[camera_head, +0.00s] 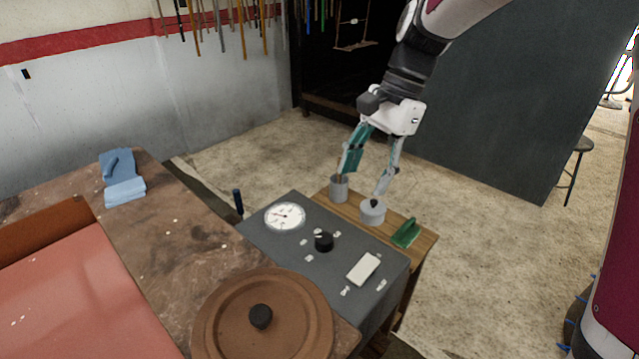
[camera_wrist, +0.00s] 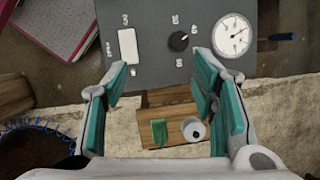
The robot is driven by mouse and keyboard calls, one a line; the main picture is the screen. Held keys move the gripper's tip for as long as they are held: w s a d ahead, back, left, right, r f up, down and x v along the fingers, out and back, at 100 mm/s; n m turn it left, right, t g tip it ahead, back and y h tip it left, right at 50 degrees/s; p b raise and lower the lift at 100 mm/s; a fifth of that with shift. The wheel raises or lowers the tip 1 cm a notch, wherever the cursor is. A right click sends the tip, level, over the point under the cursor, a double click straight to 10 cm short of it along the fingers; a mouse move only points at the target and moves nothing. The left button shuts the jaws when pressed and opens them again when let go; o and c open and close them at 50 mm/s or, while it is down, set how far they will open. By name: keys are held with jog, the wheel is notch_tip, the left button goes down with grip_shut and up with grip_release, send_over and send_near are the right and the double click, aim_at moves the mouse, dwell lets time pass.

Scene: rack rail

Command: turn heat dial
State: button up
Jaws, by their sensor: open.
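The heat dial is a black round knob (camera_head: 323,241) on the top of a dark grey control box (camera_head: 290,257), with small white labels around it. In the wrist view the knob (camera_wrist: 179,41) shows a white mark and sits above and between my fingers. My gripper (camera_head: 368,180) is open and empty. In the head view it is behind the box, over the small wooden stand, apart from the knob. In the wrist view its two teal-padded fingers (camera_wrist: 160,95) are spread wide.
A round gauge (camera_head: 285,217) and a white plate (camera_head: 363,268) flank the knob. A grey cup (camera_head: 339,188), a lidded pot (camera_head: 372,212) and a green block (camera_head: 406,233) stand on the wooden stand (camera_head: 425,246). A brown lid (camera_head: 235,325) lies in front.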

jog(key=m, duration=0.2)
send_near(324, 238)
jog(key=shift+g+y, duration=0.3)
jog(key=shift+g, duration=0.1)
jog(key=x, duration=0.3)
jog(key=b+x, duration=0.1)
jog(key=x, duration=0.4)
jog(key=shift+w+d+f+b, duration=0.15)
jog(key=shift+w+f+b, duration=0.15)
jog(key=shift+f+b, duration=0.15)
jog(key=c, duration=1.2)
